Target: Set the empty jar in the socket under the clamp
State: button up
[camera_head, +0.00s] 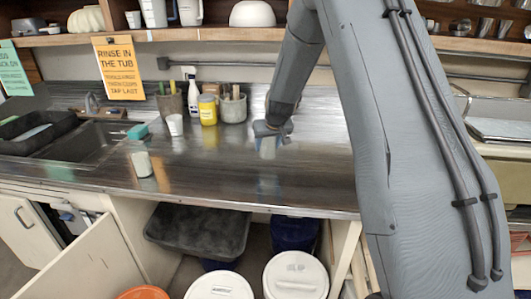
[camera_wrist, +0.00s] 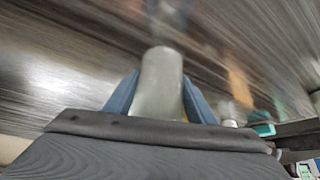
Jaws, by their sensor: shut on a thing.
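My gripper (camera_head: 269,130) hangs above the metal counter in the head view, right of the middle. It is shut on a pale, greyish-white jar (camera_head: 267,149). In the wrist view the jar (camera_wrist: 160,85) stands out between the two blue fingers, with one finger on each side. The jar appears to be held above the counter, with a reflection below it. Its inside is hidden, so I cannot tell whether it is empty. I cannot make out the clamp or the socket in either view.
A whitish cup (camera_head: 142,164) stands alone near the counter's front edge. A small white cup (camera_head: 175,125), a yellow jar (camera_head: 208,110), a spray bottle (camera_head: 193,96) and a tool crock (camera_head: 233,108) stand at the back. A sink (camera_head: 82,143) lies left. Lidded buckets (camera_head: 296,276) stand below.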

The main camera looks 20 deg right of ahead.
aim_at(268, 154)
jog(key=shift+f, duration=2.1)
jog(key=shift+f, duration=0.1)
jog(key=o, duration=1)
jog(key=shift+c, duration=0.2)
jog(key=shift+o, duration=0.5)
